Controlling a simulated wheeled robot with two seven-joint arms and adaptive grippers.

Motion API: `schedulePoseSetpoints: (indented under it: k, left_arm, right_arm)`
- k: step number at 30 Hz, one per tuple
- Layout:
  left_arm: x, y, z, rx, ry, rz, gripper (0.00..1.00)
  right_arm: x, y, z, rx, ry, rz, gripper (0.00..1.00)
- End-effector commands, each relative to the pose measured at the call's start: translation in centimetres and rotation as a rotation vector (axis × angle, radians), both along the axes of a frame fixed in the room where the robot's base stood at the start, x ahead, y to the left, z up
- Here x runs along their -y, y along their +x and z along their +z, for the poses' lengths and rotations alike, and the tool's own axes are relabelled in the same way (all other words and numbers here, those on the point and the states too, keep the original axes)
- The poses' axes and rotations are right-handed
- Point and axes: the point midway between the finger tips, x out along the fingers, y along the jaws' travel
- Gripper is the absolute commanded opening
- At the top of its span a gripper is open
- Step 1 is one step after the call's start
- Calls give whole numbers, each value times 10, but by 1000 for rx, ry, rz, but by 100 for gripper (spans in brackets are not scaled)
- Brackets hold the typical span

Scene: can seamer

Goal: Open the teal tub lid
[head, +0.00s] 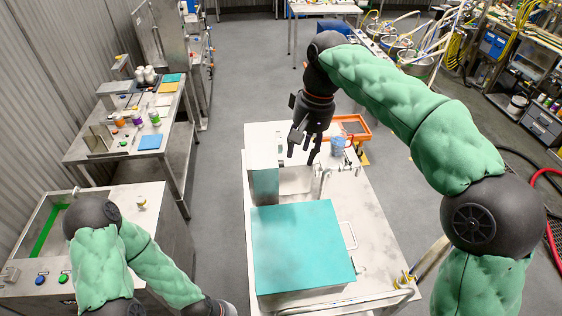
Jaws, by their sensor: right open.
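The teal tub lid (300,246) is a flat square panel at the front of the white and steel bench. It lies shut over its tub, with a thin metal handle (349,236) at its right side. My right gripper (300,160) is open and empty, pointing down above the back part of the bench, behind the lid and apart from it. My left arm comes in at the lower left; its hand is dark and cut off by the bottom edge, so its fingers do not show.
A small basin (296,181) and a tap (325,177) are just behind the lid. An orange tray (350,128) and a blue cup (337,146) stand at the bench's back right. A steel side table (97,154) with small items is at left. Grey floor lies between.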

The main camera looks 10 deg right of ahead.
Motion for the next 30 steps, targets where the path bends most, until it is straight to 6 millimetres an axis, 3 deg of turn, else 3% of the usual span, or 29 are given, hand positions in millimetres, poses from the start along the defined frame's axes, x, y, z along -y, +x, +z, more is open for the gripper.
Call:
schedulePoseSetpoints:
  k: [5,21,30]
  left_arm:
    - [0,-2,0,-4,-1,-1,0]
    - [0,-2,1,-3,-1,-1,0]
    - [0,-2,2,-3,-1,-1,0]
  right_arm:
    - [0,-2,-2,2,-1,-1,44]
    - [-12,-3,-85,0,0,0,44]
    - [-15,-3,-103,1,0,0,44]
